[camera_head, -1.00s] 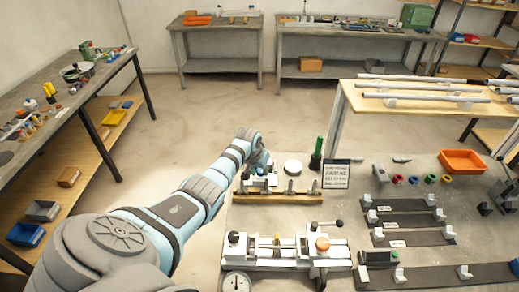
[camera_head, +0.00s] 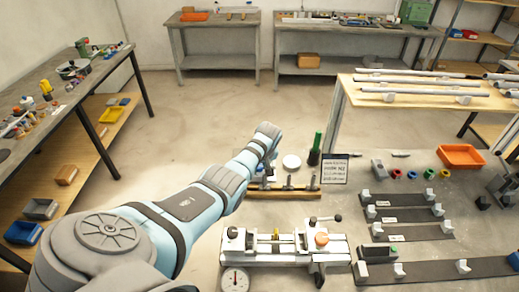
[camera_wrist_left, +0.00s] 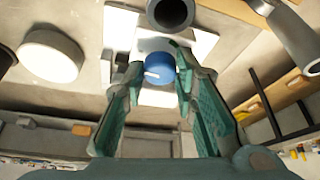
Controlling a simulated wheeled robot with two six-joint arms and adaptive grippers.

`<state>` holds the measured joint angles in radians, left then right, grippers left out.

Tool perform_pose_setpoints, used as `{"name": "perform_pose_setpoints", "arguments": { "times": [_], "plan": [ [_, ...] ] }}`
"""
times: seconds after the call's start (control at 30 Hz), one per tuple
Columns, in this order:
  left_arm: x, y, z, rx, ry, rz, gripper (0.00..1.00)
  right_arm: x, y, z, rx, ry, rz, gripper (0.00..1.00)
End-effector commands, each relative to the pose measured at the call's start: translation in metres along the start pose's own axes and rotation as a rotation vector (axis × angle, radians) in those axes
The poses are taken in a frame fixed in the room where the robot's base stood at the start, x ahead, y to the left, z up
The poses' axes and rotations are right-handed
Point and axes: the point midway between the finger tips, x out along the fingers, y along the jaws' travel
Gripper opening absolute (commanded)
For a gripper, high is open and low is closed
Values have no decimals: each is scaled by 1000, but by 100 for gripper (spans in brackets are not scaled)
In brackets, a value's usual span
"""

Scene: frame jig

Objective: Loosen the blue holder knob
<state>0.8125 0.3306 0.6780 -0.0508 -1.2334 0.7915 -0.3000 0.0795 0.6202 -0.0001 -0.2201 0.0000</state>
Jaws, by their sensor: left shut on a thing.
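The blue holder knob (camera_wrist_left: 158,68) shows in the left wrist view, a round blue cap with a white mark on it. It sits between the fingertips of my left gripper (camera_wrist_left: 160,82), which is shut on it. The knob is in front of a white holder plate (camera_wrist_left: 118,28). In the head view my left arm reaches over the back of the bench, and its wrist hides the knob and most of the holder. My right gripper is in neither view.
A wooden rail with upright pins (camera_head: 288,193) and a white clamp jig (camera_head: 285,249) stand in front of the holder. A white disc (camera_head: 291,161), a green-topped post (camera_head: 316,149) and a sign card (camera_head: 334,169) stand close to the wrist.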

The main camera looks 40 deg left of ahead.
Motion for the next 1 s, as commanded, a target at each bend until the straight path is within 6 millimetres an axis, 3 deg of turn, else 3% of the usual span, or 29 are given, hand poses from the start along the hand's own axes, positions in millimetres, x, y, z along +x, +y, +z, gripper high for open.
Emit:
{"name": "perform_pose_setpoints", "arguments": {
  "times": [0.43,0.47,0.5,0.83,1.0],
  "plan": [
    [0,0,0,-12,0,-5,0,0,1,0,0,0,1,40],
    [0,0,0,-12,0,-5,27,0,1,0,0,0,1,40],
    [0,0,0,-12,0,-5,34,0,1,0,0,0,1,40],
    [-1,0,0,-12,0,-4,34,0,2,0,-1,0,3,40],
    [-19,1,-1,-12,3,-2,34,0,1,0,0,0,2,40]
  ]
}}
